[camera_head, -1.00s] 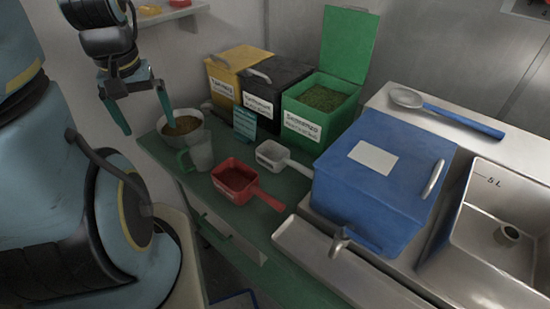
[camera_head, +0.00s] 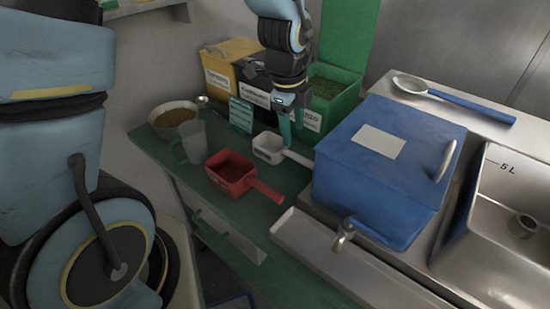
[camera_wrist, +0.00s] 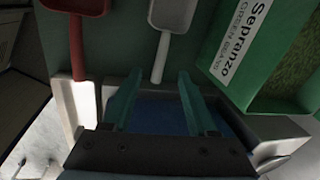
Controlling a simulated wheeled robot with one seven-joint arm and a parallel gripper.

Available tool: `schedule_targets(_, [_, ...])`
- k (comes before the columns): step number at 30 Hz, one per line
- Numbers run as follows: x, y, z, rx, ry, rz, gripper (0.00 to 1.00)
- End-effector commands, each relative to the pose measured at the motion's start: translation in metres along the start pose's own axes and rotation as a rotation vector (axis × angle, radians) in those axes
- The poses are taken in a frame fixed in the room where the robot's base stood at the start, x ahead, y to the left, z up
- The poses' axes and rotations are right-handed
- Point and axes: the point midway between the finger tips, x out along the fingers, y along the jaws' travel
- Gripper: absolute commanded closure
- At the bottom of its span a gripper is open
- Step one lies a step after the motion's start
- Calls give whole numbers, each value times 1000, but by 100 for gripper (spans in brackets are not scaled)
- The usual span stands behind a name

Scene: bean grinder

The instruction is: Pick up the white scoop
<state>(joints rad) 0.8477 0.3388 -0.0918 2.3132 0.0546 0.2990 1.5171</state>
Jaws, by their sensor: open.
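The white scoop (camera_head: 267,148) lies on the green counter, its handle pointing right toward the blue box. It also shows in the wrist view (camera_wrist: 172,14), at the top, with its handle pointing down toward the space between my fingers. My gripper (camera_head: 291,134) is open and points down, above and just behind the scoop's handle in the head view. In the wrist view my two teal fingers (camera_wrist: 156,88) are apart with nothing between them. I cannot tell the exact height of the fingertips over the handle.
A red scoop (camera_head: 229,169) lies in front of the white one. A blue lidded box (camera_head: 340,185) stands close on the right. The open green bean bin (camera_head: 338,112) is behind my gripper. A clear jug (camera_head: 194,141) and a bowl (camera_head: 173,116) stand on the left.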

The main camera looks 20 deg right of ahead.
Motion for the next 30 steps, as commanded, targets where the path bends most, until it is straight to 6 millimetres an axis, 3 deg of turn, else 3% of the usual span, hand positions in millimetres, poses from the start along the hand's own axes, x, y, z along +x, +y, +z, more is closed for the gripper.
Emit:
schedule_targets(5, [13,-4,-19,134,11,-2,42])
schedule_targets(15, [56,-3,-19,133,11,0,42])
schedule_targets(23, [70,-3,-19,130,11,-1,42])
schedule_targets(30, [98,0,-19,130,10,0,42])
